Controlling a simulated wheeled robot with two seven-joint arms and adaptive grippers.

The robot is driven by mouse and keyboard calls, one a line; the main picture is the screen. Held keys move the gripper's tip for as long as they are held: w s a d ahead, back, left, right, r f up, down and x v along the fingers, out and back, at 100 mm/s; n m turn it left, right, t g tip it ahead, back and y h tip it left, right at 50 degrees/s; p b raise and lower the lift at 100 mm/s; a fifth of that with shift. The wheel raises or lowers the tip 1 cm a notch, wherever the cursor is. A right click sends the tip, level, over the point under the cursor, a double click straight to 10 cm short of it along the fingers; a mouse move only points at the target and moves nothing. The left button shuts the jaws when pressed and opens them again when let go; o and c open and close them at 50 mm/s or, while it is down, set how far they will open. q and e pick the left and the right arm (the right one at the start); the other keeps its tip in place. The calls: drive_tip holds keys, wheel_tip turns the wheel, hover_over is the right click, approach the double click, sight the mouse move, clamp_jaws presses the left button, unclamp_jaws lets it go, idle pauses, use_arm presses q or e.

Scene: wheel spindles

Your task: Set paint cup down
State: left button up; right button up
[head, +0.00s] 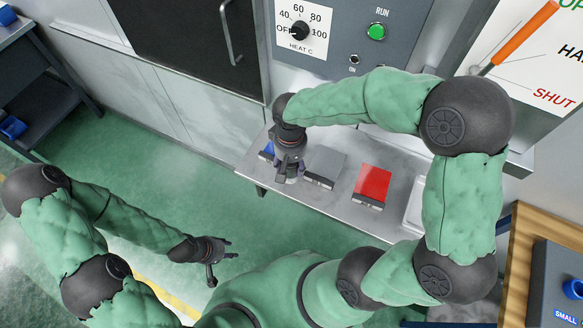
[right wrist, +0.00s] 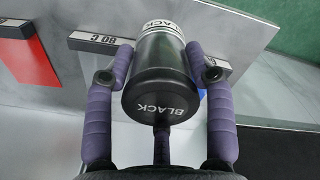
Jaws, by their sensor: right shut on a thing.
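My right gripper (head: 290,172) is over the left part of the steel shelf (head: 333,198), between the blue pad (head: 266,153) and the grey pad (head: 325,166). In the right wrist view its purple fingers (right wrist: 160,75) are shut around a black paint cup (right wrist: 160,92) with "BLACK" on its end and a pale band at the far end. The cup is mostly hidden by the gripper in the head view. I cannot tell whether it touches the shelf. My left gripper (head: 222,263) is empty, with its fingers spread, over the green floor.
A red pad (head: 372,186) lies right of the grey one, and a pale tray (head: 414,212) is further right. Behind the shelf stands an oven with a heat dial (head: 300,30) and a green RUN button (head: 376,31). A wooden-edged bench (head: 519,262) is at lower right.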

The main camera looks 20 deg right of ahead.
drive_tip(key=shift+w+d+f, duration=0.2)
drive_tip(key=shift+f, duration=0.1)
drive_tip(key=shift+w+d+f+b, duration=0.15)
drive_tip(key=shift+f+b, duration=0.1)
drive_tip(key=shift+f, duration=0.7)
drive_tip(key=shift+w+f+b, duration=0.1)
drive_tip(key=shift+f+b, duration=0.15)
drive_tip(key=shift+f, duration=0.65)
drive_tip(key=shift+f, duration=0.1)
drive_tip(key=o, duration=1.4)
